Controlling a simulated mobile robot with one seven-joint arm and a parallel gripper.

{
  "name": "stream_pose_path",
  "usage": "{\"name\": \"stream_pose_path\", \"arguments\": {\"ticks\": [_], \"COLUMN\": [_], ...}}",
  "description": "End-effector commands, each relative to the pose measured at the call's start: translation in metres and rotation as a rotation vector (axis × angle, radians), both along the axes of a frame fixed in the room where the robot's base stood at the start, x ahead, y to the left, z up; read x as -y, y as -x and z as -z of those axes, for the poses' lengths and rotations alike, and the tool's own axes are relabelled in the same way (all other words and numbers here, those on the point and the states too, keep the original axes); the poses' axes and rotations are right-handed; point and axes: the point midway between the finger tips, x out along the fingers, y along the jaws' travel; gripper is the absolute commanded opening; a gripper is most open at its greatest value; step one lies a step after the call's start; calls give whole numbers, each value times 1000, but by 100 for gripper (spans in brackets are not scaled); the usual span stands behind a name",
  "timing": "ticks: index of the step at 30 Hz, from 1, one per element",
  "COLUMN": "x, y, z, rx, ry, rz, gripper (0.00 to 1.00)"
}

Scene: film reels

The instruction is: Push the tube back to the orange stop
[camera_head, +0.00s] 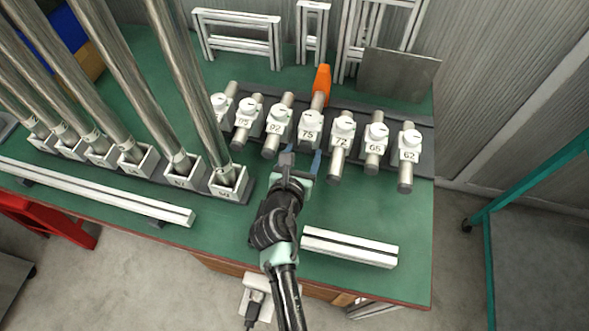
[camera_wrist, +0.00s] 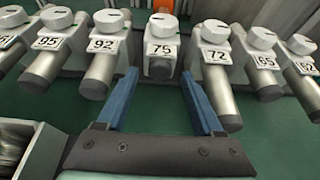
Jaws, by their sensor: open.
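The tube (camera_head: 317,101) sits in the white clamp block labelled 75 (camera_head: 311,131). Its back part shows behind the block, close to the orange stop (camera_head: 322,80); I cannot tell if they touch. In the wrist view the tube's front end (camera_wrist: 160,72) barely sticks out below block 75 (camera_wrist: 163,42), and a bit of the orange stop (camera_wrist: 163,5) shows behind. My gripper (camera_head: 303,154) is open and empty just in front of block 75. In the wrist view its two blue fingers (camera_wrist: 159,82) point toward the block, one to each side of the tube's end.
Neighbouring blocks 92 (camera_head: 274,124) and 72 (camera_head: 342,129) hold tubes that stick out further forward, close beside my fingers. Tall metal tubes in white sockets (camera_head: 228,179) stand at left. A white rail (camera_head: 349,247) lies right of my arm. The green table (camera_head: 405,215) is clear at right.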

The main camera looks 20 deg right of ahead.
Motion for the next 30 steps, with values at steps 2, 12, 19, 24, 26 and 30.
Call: {"name": "stream_pose_path", "arguments": {"ticks": [2,12,19,24,26,30], "x": [-10,-45,-54,-55,-55,-55], "y": [14,66,80,81,81,81], "z": [-8,-34,-41,-41,-41,-41], "rx": [0,0,0,1,1,0], "ry": [-2,0,0,1,1,0], "rz": [-3,-3,-1,0,0,0], "gripper": [68,68,68,68,68,68]}}
